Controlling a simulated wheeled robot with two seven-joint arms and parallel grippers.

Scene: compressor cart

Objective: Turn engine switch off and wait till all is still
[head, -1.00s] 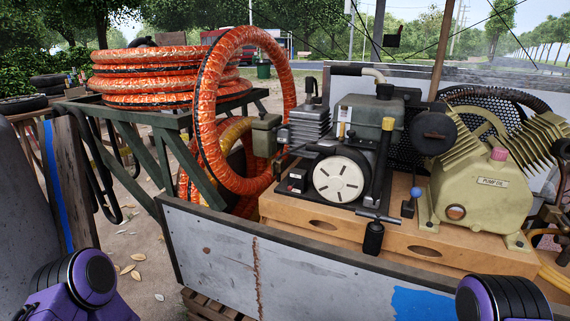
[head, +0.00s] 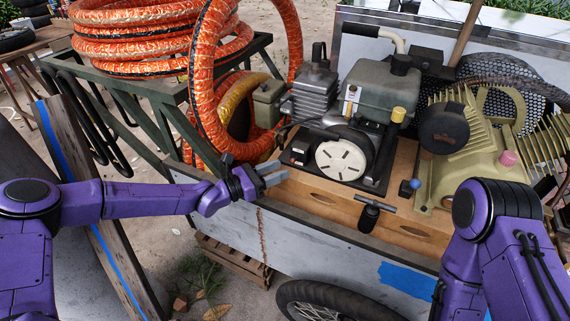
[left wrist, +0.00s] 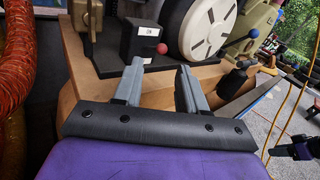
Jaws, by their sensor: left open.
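The engine (head: 375,95) has a white slotted round cover (head: 342,160) and sits on a wooden base on the cart. A small black switch box (head: 299,150) with a red part stands left of the cover. In the left wrist view the box (left wrist: 140,40) shows a pale label, with a red ball (left wrist: 161,48) at its side. My left gripper (head: 277,172) is open and empty, in front of and below the box at the cart's near side. In the left wrist view its fingers (left wrist: 160,67) point toward the box, apart from it. A purple and black part at that view's right edge looks like my right gripper (left wrist: 292,151); its jaws are unclear.
Orange hose coils (head: 160,45) rest on a green frame left of the engine. A beige pump (head: 470,150) stands to the right. A black T-handle (head: 372,208) and a blue-knobbed lever (head: 414,185) stick up near the cart's grey side panel (head: 300,237).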

